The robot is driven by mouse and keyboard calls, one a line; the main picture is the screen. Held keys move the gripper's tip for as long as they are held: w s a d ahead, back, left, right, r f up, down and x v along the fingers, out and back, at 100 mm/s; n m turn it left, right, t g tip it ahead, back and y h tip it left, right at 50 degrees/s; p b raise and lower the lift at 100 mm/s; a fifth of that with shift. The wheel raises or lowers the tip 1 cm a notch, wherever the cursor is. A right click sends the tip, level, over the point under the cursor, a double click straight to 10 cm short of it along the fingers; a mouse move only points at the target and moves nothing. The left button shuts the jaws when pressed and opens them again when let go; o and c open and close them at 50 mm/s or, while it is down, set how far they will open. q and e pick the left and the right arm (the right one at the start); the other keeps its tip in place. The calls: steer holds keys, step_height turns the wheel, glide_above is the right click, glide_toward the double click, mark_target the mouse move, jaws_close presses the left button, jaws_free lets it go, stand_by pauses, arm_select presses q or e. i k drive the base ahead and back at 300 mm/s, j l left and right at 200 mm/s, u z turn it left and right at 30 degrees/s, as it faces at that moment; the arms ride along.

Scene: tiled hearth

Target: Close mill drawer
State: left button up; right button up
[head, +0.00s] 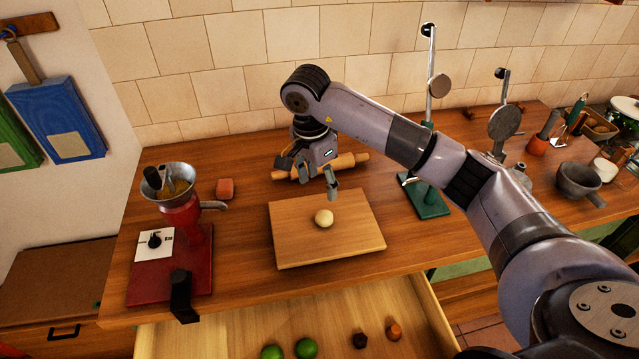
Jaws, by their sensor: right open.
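A wide light-wood drawer (225,335) stands pulled out under the front edge of the counter, below the mill and the cutting board. Its front is cut off by the bottom of the picture. A red mill (180,217) with a metal hopper stands at the left of the counter on a dark red base. My right gripper (310,172) is open over the counter, near the rolling pin and the back edge of the board, well behind the drawer. I see nothing between its fingers. My left gripper is out of view.
Two green fruits (306,348) and two small dark or orange pieces (394,331) lie in the drawer. A dough ball (324,217) sits on the cutting board (350,240). A rolling pin (345,161) lies behind it. A green-based stand (427,198) rises to the right.

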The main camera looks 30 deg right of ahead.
mark_target(333, 320)
steer(key=k+j, duration=0.3)
steer(key=k, duration=0.15)
steer(key=k+j, duration=0.3)
steer(key=k, duration=0.15)
steer(key=k+j, duration=0.35)
steer(key=k, duration=0.1)
